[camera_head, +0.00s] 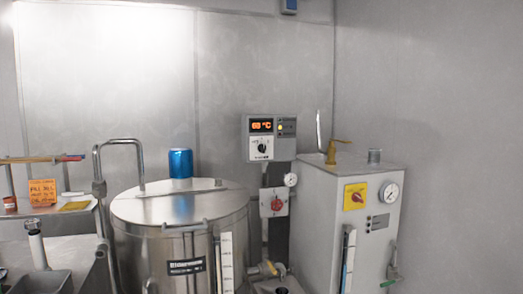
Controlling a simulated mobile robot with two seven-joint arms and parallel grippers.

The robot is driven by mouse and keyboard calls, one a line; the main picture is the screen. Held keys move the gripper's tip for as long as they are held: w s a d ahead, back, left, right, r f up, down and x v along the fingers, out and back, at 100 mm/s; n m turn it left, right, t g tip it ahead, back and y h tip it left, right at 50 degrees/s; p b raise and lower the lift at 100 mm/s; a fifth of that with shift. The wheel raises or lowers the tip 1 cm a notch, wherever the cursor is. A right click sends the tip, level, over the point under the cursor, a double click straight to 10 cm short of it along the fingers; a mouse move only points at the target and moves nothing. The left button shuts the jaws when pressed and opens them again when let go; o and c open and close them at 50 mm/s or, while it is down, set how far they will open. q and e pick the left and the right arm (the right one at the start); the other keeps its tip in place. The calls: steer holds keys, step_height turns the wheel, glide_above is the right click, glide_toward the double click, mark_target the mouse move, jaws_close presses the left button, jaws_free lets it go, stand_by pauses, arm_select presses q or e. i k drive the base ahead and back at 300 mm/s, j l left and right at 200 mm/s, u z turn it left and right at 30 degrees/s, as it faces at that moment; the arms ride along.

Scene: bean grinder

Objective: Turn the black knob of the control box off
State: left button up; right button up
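The control box (269,139) is mounted upright in the middle of the view, against the back wall. It has a lit orange display (261,125) that appears to read 60 °C, with a small lit yellow light to its right. The black knob (262,147) sits on a white plate below the display. Its pointer looks roughly upright, but it is too small to be sure. Neither of my grippers is in view, and nothing covers the knob.
A steel tank (180,240) with a blue can (181,163) on its lid stands in front and left of the box. A red switch (273,202) and a gauge (291,180) are below the box. A grey cabinet (345,195) stands right. A counter is at left.

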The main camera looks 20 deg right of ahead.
mark_target(262, 148)
steer(key=i+l, duration=0.2)
steer(key=l, duration=0.2)
steer(key=i+l, duration=0.25)
steer(key=l, duration=0.2)
steer(key=i+l, duration=0.2)
steer(key=l, duration=0.2)
steer(key=i+l, duration=0.2)
steer(key=l, duration=0.2)
steer(key=i+l, duration=0.25)
steer(key=l, duration=0.2)
steer(key=i+l+z, duration=0.1)
steer(key=l, duration=0.3)
steer(key=i+l, duration=0.35)
